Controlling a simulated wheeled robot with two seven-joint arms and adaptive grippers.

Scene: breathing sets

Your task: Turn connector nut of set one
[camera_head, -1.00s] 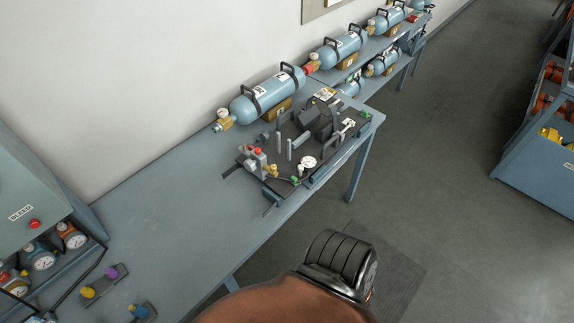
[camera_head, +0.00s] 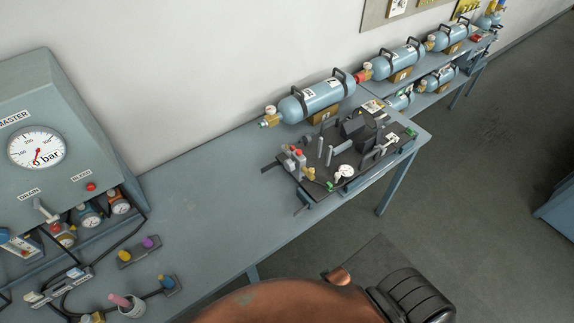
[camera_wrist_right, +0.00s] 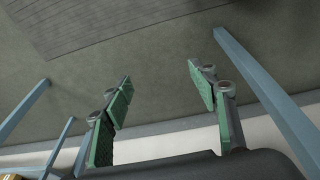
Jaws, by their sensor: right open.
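A blue-grey breathing cylinder (camera_head: 318,100) lies at the back of the bench, with a brass valve (camera_head: 270,117) at its left end. In front of it is a dark backplate assembly (camera_head: 318,182) with posts, a white round part (camera_head: 344,172) and small red, yellow and green fittings. I cannot tell which small part is the connector nut, or which set is set one. My right gripper (camera_wrist_right: 161,75) is open and empty in the right wrist view, with floor and table legs behind it. My left gripper is not in view.
A master panel with a gauge (camera_head: 37,148) stands at the left of the bench (camera_head: 205,195). The bench middle is clear.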

